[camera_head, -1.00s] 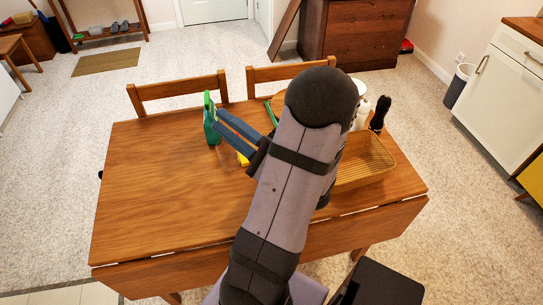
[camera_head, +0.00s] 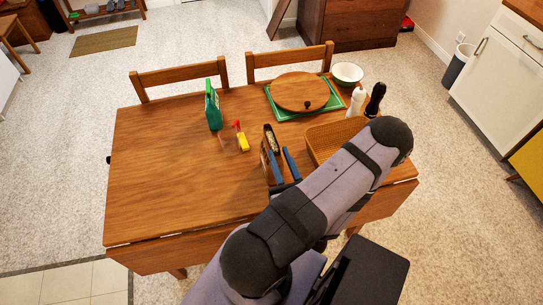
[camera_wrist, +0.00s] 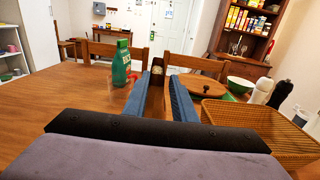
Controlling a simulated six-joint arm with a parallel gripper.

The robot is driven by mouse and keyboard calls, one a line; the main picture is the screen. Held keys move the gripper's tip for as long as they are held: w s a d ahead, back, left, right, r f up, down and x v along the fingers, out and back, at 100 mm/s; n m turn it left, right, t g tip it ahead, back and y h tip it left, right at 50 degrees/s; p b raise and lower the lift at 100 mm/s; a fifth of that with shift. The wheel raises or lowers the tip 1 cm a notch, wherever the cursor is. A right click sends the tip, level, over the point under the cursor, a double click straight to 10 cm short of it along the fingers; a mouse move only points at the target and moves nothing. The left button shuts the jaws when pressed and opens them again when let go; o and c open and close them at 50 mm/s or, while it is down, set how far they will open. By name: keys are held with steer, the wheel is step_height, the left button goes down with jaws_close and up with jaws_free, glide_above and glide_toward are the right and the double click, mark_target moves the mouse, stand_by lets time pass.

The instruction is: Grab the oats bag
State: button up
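A small brown bag with a pale speckled patch, which looks like the oats bag (camera_head: 270,137), stands on the table just ahead of my gripper (camera_head: 279,152). In the wrist view the bag (camera_wrist: 157,66) shows beyond and between the tips of the two blue fingers of my gripper (camera_wrist: 160,80). The fingers are apart with a gap between them. I cannot tell whether the bag's near part is between them.
A green container (camera_head: 213,108) and a small yellow-and-red item (camera_head: 241,137) stand left on the table (camera_head: 160,180). A wicker basket (camera_head: 322,140) is to the right. Behind are a round wooden lid (camera_head: 300,90), bowl (camera_head: 347,72), white bottle (camera_head: 357,100) and dark mill (camera_head: 376,98). The table's left side is clear.

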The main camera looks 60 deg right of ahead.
mark_target(272, 143)
steer(key=shift+p+x, duration=0.35)
steer(key=shift+x, duration=0.6)
steer(key=shift+w+r, duration=0.1)
steer(key=shift+w+d+r+p, duration=0.1)
steer(key=shift+w+d+p, duration=0.15)
steer(key=shift+w+p, duration=0.25)
steer(key=p+x, duration=0.1)
steer(key=x, duration=0.1)
steer(key=shift+w+d+p, duration=0.15)
steer(key=shift+w+p, duration=0.1)
steer(key=shift+p, duration=0.05)
steer(key=shift+w+d, duration=0.5)
steer(key=shift+c, duration=0.7)
jaws_close()
